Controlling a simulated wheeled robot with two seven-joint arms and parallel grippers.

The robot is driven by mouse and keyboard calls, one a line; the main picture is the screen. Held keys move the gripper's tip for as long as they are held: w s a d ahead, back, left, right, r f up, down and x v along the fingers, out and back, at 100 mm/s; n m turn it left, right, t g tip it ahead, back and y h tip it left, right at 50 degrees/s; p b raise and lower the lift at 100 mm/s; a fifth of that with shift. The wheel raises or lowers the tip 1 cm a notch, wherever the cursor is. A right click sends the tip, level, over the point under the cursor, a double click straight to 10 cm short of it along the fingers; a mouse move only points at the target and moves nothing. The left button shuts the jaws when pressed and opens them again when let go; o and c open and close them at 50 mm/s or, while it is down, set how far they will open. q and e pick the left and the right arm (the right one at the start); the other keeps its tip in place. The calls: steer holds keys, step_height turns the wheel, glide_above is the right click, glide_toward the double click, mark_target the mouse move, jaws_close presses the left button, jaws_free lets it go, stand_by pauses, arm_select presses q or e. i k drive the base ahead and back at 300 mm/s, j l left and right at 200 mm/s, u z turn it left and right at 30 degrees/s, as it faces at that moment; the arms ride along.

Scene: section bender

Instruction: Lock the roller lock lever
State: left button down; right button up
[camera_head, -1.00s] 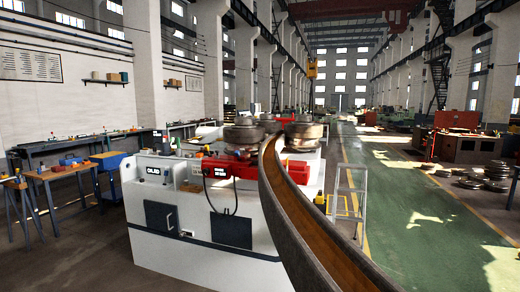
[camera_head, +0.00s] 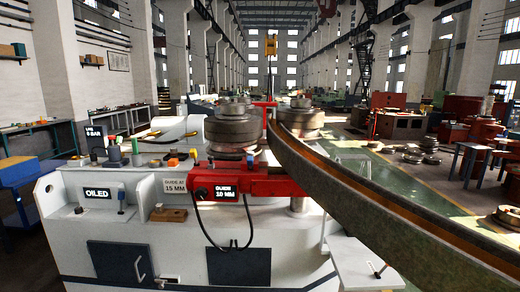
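The white section bender (camera_head: 170,245) stands in front of me with stacked steel rollers (camera_head: 232,128) on top. A second roller stack (camera_head: 302,118) is behind and to the right. A long curved steel section (camera_head: 400,215) runs from the rollers toward the lower right. A red guide block (camera_head: 260,185) with a "10 MM" display sits below the front rollers. Small coloured knobs and handles (camera_head: 115,152) stand on the left of the machine top. I cannot tell which part is the roller lock lever. Neither of my grippers is in view.
A small handle (camera_head: 376,269) lies on a pale shelf (camera_head: 350,262) at the machine's right. A blue bench (camera_head: 18,172) is at the far left. The curved section blocks the lower right. Green floor (camera_head: 350,165) shows beyond it.

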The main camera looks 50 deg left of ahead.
mark_target(249, 160)
steer(key=j+z, duration=0.35)
steer(key=j, duration=1.85)
steer(key=j+u, duration=0.35)
steer(key=u, duration=0.15)
steer(key=i+j+u, duration=0.15)
steer(key=j+u, duration=0.15)
steer(key=u, duration=0.2)
